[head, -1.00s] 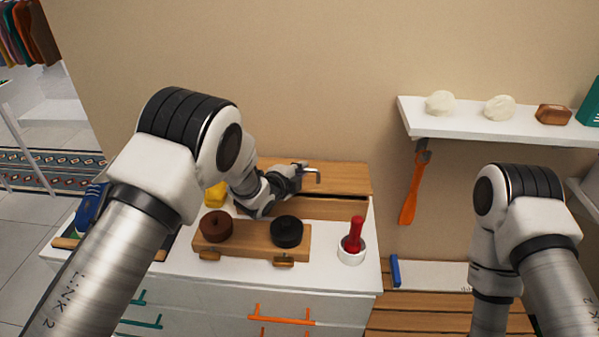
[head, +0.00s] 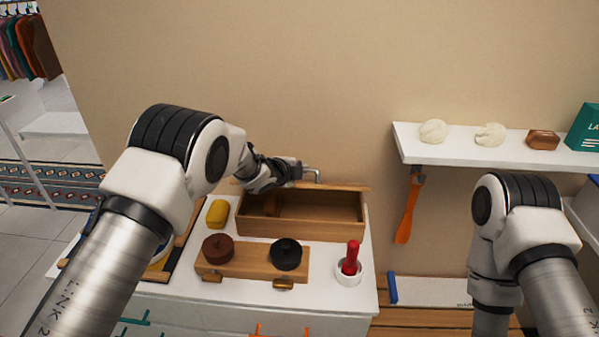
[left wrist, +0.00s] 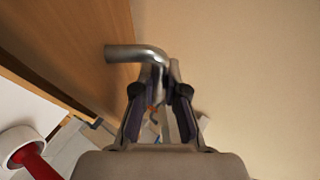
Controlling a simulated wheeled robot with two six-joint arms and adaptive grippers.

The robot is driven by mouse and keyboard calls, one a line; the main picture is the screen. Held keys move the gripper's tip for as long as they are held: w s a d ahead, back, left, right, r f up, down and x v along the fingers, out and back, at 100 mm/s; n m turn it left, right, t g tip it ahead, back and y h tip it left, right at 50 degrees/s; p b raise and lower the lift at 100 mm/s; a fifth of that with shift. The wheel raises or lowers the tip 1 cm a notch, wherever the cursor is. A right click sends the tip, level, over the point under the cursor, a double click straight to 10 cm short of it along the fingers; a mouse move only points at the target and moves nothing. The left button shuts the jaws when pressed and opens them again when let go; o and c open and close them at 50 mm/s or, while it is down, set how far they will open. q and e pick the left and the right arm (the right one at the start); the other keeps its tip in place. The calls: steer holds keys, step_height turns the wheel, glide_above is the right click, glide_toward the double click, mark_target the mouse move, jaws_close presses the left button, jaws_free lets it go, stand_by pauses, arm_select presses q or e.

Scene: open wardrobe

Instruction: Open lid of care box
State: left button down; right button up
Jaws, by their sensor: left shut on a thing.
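The wooden care box (head: 345,229) stands at the back of the white dresser top, with its inside showing. Its lid (head: 347,187) is raised at the back and is seen nearly edge-on in the head view; the wooden lid face (left wrist: 85,35) fills the upper left of the left wrist view. A bent metal handle (head: 316,172) sticks out from the lid; it also shows in the left wrist view (left wrist: 132,52). My left gripper (head: 299,172) is shut on the handle, and its fingers (left wrist: 160,88) hide part of it. My right gripper is out of view.
In front of the box is a wooden stand (head: 250,263) with a brown round piece (head: 217,248) and a black one (head: 286,254). A yellow object (head: 217,213) lies left. A white cup (head: 348,277) holds a red-handled item. A wall shelf (head: 480,152) is right.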

arm_select(q)
steer(key=c, duration=1.2)
jaws_free()
steer(key=shift+w+d+f, duration=0.1)
steer(key=v, duration=1.2)
